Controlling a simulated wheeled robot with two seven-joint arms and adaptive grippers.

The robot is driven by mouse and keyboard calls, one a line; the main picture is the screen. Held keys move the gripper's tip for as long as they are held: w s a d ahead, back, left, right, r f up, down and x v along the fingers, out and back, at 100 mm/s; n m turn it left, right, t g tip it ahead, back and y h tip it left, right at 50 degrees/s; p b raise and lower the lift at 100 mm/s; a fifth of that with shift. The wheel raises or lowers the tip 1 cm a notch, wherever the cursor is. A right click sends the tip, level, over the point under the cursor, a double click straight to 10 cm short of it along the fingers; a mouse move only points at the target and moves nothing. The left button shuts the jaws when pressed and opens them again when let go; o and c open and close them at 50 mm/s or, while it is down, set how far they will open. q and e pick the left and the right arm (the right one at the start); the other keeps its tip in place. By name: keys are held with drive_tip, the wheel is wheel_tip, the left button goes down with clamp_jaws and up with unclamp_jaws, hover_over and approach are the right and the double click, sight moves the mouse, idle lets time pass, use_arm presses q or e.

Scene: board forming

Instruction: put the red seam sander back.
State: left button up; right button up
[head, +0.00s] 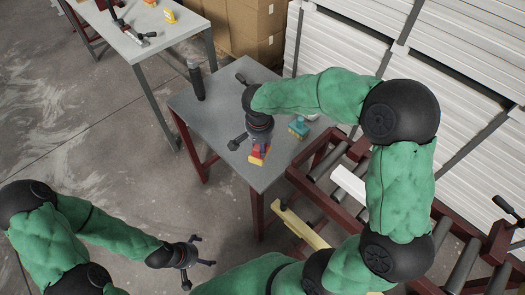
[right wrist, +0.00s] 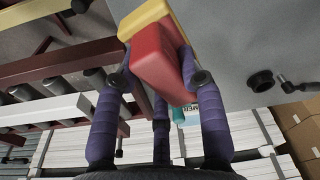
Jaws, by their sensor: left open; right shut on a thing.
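The red seam sander (head: 257,158), a red block with a yellow part, is in my right gripper (head: 258,145) over the grey table (head: 220,110). The right wrist view shows my purple fingers closed around the red block (right wrist: 160,65), with its yellow part on the far side. I cannot tell whether the sander touches the table or hangs just above it. My left gripper (head: 195,256) is open and empty, low at the left, away from the table.
A teal tool (head: 299,128) stands on the table right of my right gripper. A dark cylinder (head: 196,80) stands at the table's left back. A roller conveyor (head: 325,165) lies to the right. A second table (head: 130,35), cardboard boxes (head: 240,25) and white board stacks (head: 345,50) are behind.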

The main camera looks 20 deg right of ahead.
drive_tip(key=w+f, duration=0.1)
drive_tip(key=w+d+f, duration=0.1)
drive_tip(key=f, duration=0.1)
drive_tip(key=w+f+b, duration=0.1)
drive_tip(key=f, duration=0.1)
drive_tip(key=shift+w+d, duration=0.2)
drive_tip(key=shift+d, duration=0.2)
drive_tip(key=shift+f+b, duration=0.75)
drive_tip(key=shift+f, duration=0.75)
drive_tip(key=shift+f, duration=0.1)
drive_tip(key=o, duration=0.7)
drive_tip(key=shift+f, duration=0.15)
drive_tip(key=o, duration=0.4)
drive_tip(key=shift+r, duration=0.25)
drive_tip(key=r+p, duration=0.1)
drive_tip(key=r, duration=0.3)
drive_tip(key=r+p, duration=0.1)
drive_tip(key=r, duration=0.3)
drive_tip(key=s+a+r+p, duration=0.1)
drive_tip(key=r, duration=0.3)
